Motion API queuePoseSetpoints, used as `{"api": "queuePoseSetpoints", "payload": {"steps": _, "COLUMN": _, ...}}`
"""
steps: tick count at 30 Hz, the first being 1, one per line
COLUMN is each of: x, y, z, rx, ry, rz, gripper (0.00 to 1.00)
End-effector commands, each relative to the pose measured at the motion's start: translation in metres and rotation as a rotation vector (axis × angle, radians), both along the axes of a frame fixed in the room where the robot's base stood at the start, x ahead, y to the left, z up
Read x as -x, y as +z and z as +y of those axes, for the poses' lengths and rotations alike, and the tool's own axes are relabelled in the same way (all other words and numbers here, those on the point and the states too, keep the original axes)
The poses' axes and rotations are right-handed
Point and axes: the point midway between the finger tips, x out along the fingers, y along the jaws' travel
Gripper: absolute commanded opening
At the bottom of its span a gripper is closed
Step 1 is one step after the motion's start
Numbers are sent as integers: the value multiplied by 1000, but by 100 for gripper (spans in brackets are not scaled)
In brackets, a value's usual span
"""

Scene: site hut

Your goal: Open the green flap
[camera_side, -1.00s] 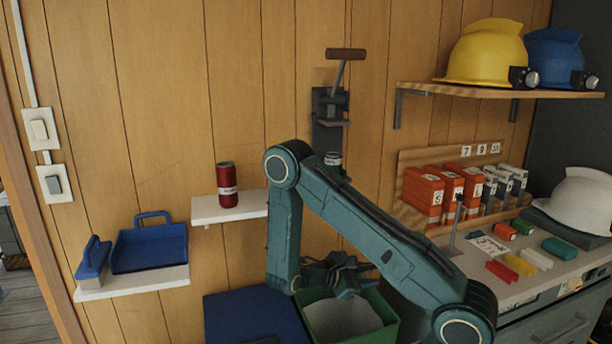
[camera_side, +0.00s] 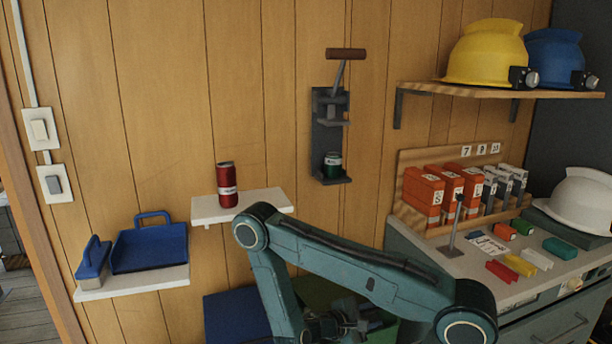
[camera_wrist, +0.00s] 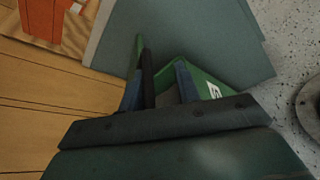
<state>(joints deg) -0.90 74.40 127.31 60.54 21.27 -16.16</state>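A green bin (camera_wrist: 207,84) with a small white label shows in the wrist view, largely hidden by my gripper. A thin upright green strip (camera_wrist: 138,52) stands at its left; it looks like the flap seen edge-on, but I cannot be sure. In the side view a green panel (camera_side: 318,290) shows behind my arm at the bottom; how far the flap stands open is hidden. My gripper (camera_wrist: 160,85) is at the bin, its two bluish fingers apart with a dark strip between them. It also shows in the side view (camera_side: 345,325), low and partly covered by my arm.
A blue panel (camera_side: 237,316) lies left of the bin. A white shelf (camera_side: 270,202) with a red can (camera_side: 227,184) is above. A grey counter (camera_side: 440,262) with small coloured blocks stands right. A wall press (camera_side: 330,135) holds a green can (camera_side: 332,165).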

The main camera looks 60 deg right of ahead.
Motion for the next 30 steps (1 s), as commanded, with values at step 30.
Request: {"api": "queuePoseSetpoints", "payload": {"steps": 30, "x": 5, "y": -42, "z": 7, "rx": 91, "ry": 0, "rz": -93, "gripper": 33}}
